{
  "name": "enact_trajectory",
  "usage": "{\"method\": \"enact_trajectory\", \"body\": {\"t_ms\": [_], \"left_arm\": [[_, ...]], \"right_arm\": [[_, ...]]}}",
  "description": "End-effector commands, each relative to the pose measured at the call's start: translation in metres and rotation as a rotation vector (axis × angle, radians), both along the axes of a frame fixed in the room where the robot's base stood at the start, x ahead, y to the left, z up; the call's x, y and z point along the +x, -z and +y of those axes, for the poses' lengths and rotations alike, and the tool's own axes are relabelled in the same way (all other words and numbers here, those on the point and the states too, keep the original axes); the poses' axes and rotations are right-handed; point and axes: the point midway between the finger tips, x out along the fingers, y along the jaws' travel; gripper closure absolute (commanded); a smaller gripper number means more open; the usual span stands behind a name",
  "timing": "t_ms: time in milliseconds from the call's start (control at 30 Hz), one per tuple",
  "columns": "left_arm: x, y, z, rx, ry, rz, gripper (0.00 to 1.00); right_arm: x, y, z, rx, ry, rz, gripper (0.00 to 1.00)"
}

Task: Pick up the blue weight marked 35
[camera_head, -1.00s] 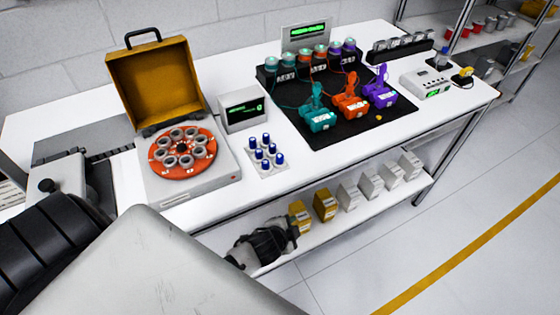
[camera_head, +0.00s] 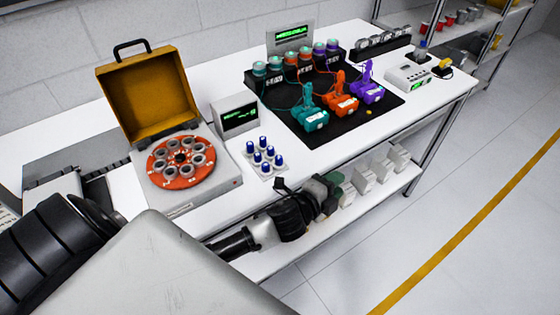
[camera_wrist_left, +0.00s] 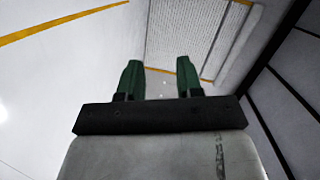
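Several small blue-topped weights (camera_head: 264,154) stand upright in a cluster on a white pad on the bench in the head view. Their markings are too small to read, so I cannot tell which is 35. My left gripper (camera_head: 333,183) is in front of the bench's front edge, to the right of and lower than the weights in the picture, apart from them. In the left wrist view my left gripper (camera_wrist_left: 159,80) has its two green fingers spread with nothing between them. No weight shows in that view. My right gripper is not in view.
An open yellow case with an orange carousel (camera_head: 180,163) stands left of the weights, and a small display box (camera_head: 237,116) stands behind them. A black mat (camera_head: 300,128) with coloured devices lies to the right. White boxes (camera_head: 363,179) sit on the lower shelf beside my gripper.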

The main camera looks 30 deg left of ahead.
Motion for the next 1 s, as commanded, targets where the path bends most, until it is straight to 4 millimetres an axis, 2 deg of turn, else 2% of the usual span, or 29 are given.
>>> {"method": "enact_trajectory", "body": {"t_ms": [100,267,400,467,533,567,667,767,833,867,900,1000], "left_arm": [[0.013,-0.03,-0.015,0.135,0.122,-0.158,0.64],[0.022,-0.071,-0.045,0.399,0.347,-0.437,0.64],[0.017,-0.102,-0.074,0.763,0.64,-0.777,0.64],[0.011,-0.105,-0.081,0.959,0.799,-0.936,0.64],[0.004,-0.101,-0.08,1.185,0.995,-1.1,0.64],[0.002,-0.097,-0.075,1.28,1.081,-1.161,0.64],[0.0,-0.082,-0.044,1.582,1.396,-1.32,0.64],[0.005,-0.072,0.01,1.835,1.747,-1.383,0.64],[0.009,-0.071,0.053,1.955,1.994,-1.366,0.64],[0.011,-0.073,0.071,-1.934,-2.033,1.308,0.64],[0.012,-0.077,0.093,-1.858,-2.03,1.207,0.64],[0.013,-0.087,0.137,-1.711,-2.043,1.014,0.64]], "right_arm": [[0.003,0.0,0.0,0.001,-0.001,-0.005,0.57],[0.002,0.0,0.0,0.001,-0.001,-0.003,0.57],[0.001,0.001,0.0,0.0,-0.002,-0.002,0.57],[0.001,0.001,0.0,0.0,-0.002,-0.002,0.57],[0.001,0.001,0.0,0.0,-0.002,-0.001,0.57],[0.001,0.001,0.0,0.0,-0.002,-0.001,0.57],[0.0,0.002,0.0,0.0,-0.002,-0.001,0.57],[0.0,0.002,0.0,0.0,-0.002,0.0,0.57],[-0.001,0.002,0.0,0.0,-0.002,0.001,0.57],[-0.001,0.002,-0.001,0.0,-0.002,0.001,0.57],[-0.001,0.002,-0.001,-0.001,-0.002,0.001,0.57],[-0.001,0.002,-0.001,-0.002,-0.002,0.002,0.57]]}}
